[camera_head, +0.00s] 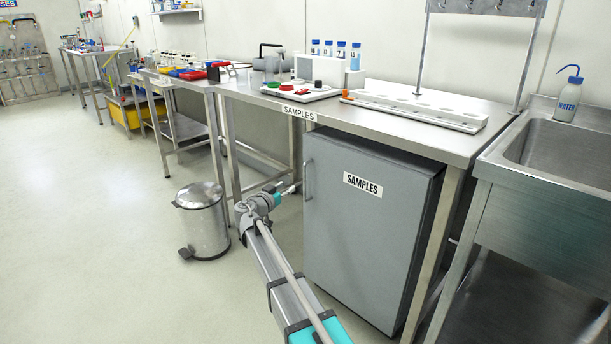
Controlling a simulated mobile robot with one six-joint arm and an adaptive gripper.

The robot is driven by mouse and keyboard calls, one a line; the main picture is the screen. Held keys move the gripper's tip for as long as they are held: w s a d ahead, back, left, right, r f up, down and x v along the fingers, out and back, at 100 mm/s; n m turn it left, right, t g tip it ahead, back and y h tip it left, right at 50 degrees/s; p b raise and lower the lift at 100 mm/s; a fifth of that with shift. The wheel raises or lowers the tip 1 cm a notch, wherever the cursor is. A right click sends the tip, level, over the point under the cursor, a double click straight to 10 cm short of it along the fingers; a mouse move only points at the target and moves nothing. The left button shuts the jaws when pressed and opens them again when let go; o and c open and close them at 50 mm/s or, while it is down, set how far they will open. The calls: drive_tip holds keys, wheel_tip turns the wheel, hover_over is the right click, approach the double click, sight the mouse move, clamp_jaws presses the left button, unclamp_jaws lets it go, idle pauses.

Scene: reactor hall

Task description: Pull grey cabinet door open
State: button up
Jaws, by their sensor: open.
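The grey cabinet (365,240) stands under the steel bench, with a white SAMPLES label on its door. The door looks shut. Its upright bar handle (308,180) is at the upper left edge of the door. My arm reaches up from the bottom of the picture, left of the cabinet. My gripper (291,187) is small in view, just left of the handle and at about its height. It is open, and I see nothing held in it. I cannot tell whether the fingertips touch the handle or stand around it.
The steel bench (420,108) bears a white rack (415,110), a scale and bottles above the cabinet. A pedal bin (203,225) stands left of my arm. A steel sink (570,150) is at the right. The floor at the left is clear.

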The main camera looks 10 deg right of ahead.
drive_tip(key=x, duration=1.1)
drive_tip(key=shift+w+d, duration=0.25)
drive_tip(key=shift+w, duration=0.05)
clamp_jaws()
drive_tip(key=shift+s, duration=0.1)
